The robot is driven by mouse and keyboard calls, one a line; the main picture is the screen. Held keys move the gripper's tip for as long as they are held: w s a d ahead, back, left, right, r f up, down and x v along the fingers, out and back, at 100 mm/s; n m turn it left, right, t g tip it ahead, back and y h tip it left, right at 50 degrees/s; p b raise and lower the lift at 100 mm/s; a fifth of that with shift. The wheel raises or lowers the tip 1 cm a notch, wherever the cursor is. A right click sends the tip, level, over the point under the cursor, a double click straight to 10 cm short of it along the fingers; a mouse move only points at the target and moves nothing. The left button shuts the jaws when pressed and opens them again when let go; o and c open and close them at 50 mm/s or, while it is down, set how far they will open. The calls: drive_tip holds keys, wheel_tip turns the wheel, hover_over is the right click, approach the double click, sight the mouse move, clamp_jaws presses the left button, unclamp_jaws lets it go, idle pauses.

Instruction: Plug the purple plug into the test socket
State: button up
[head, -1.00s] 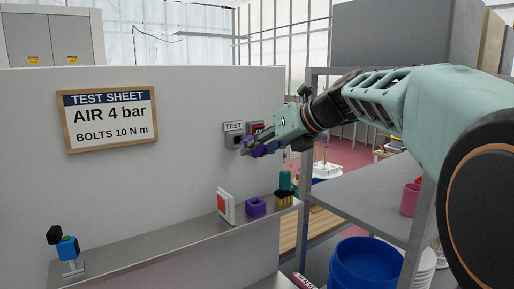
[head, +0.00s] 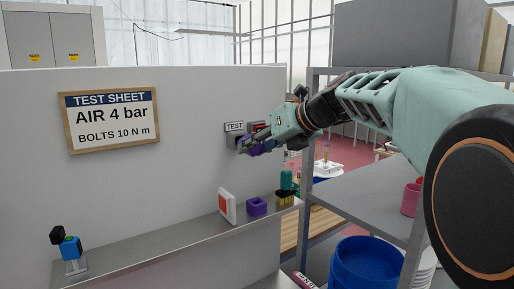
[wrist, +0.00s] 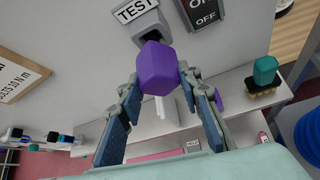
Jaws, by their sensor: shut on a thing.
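The purple plug (wrist: 157,67) is between the fingers of my gripper (wrist: 159,84), which is shut on it. In the head view the plug (head: 250,147) is partly hidden by my gripper (head: 262,142). The grey test socket (wrist: 151,24) is on the wall under the TEST label (wrist: 137,9). In the wrist view the plug's far end overlaps the socket's lower part; I cannot tell whether it touches or has entered. In the head view the socket (head: 232,141) is just left of the plug.
An ON/OFF switch (wrist: 203,12) is beside the socket. The wall shelf (head: 180,234) below holds a white and red block (head: 226,206), a purple hollow block (head: 257,207) and a teal-topped brush (head: 286,187). A grey rack (head: 350,190) stands at the right.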

drive_tip(key=shift+w+a+r, duration=0.1)
drive_tip(key=shift+w+a, duration=0.65)
drive_tip(key=shift+w, duration=0.3)
drive_tip(key=o, duration=1.2)
drive_tip(key=shift+o, duration=0.2)
